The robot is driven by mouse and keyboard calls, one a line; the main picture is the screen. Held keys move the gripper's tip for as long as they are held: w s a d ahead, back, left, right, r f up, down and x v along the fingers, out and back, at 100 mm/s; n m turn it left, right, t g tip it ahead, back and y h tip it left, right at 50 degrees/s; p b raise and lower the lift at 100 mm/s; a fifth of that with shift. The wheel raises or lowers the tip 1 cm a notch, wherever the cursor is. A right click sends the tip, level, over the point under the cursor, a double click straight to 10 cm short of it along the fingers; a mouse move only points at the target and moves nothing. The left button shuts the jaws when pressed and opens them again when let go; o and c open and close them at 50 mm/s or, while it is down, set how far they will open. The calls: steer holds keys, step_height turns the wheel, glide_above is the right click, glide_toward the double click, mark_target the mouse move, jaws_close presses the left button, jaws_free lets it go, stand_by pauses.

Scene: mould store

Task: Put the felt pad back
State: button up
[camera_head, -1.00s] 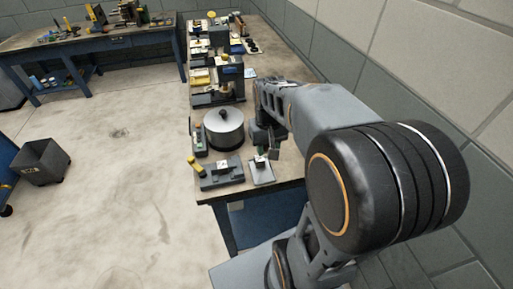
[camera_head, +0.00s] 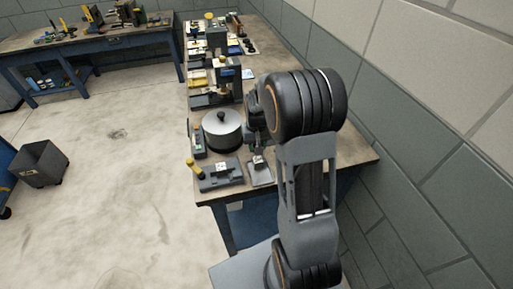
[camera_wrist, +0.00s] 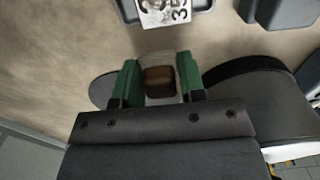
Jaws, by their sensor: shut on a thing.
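My gripper (camera_wrist: 160,78) is shut on a small block (camera_wrist: 159,81) with a dark brown top and a pale lower part, between its green fingers. I take this for the felt pad, but its material cannot be made out. In the head view my gripper (camera_head: 257,152) is small and low over the near end of the bench, just behind a light grey tray (camera_head: 261,177). That tray's edge (camera_wrist: 205,18) shows at the top of the wrist view, with a white card (camera_wrist: 166,11) marked 3 on it, apart from the held block.
A round lidded pot (camera_head: 222,132) stands close left of my gripper; its side (camera_wrist: 270,110) fills the wrist view's right. A grey fixture with a yellow handle (camera_head: 221,176) sits left of the tray. A dark disc (camera_wrist: 102,91) lies behind the fingers. A wall runs along the right.

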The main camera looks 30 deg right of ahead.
steer(key=shift+f, duration=0.85)
steer(key=shift+f, duration=0.2)
steer(key=o, duration=0.9)
